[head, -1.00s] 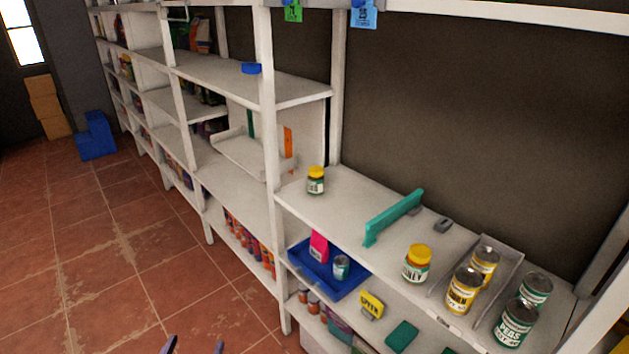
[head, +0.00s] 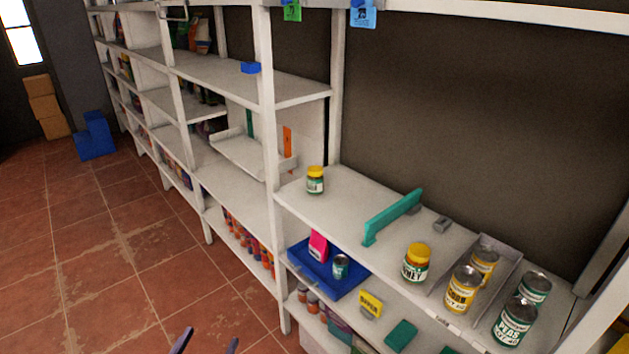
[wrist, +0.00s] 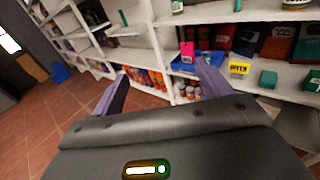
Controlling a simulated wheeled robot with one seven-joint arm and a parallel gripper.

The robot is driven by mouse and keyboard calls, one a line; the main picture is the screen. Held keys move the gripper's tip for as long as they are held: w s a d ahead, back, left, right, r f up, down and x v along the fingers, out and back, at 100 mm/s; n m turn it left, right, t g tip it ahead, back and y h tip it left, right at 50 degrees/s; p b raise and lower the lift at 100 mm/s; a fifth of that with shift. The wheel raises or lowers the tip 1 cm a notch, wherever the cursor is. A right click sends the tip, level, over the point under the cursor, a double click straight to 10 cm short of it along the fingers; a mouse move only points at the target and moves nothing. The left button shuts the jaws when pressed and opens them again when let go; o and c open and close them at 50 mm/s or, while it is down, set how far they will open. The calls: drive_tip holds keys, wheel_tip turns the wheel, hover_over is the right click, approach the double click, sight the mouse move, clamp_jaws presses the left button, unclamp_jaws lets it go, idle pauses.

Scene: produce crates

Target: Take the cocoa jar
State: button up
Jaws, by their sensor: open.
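No label that I can read says cocoa. A small jar (head: 315,181) with a yellow lid and a green and white label stands upright at the left end of the right-hand shelf; its lettering is too small to read. Its lower part shows at the top edge of the wrist view (wrist: 177,6). A larger yellow-lidded jar (head: 416,263) stands farther right, its label seeming to end in "NEY". My gripper (head: 207,343) shows only its fingertips at the bottom of the head view. In the wrist view its fingers (wrist: 160,86) are apart and empty, well away from both jars.
A teal divider (head: 392,217) stands between the jars. Below is a blue tray (head: 329,276) with a pink carton and a can. Open tiled floor lies left.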

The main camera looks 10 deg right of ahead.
drive_tip(key=s+d+f+m+g+y, duration=0.1)
drive_tip(key=s+d+m+g, duration=0.1)
drive_tip(key=d+m+g, duration=0.85)
drive_tip(key=s+d+f+m+g+y, duration=0.15)
drive_tip(key=d+m+g, duration=0.45)
drive_tip(key=d+m, duration=0.8)
drive_tip(key=w+d+r+m+t+y, duration=0.1)
drive_tip(key=d+r+m+t+y, duration=0.1)
drive_tip(key=m, duration=0.5)
drive_tip(key=shift+w+d+r+t+y, duration=0.35)
drive_tip(key=shift+d+r+y, duration=0.2)
drive_tip(key=shift+d+r, duration=0.85)
drive_tip(key=shift+c, duration=0.5)
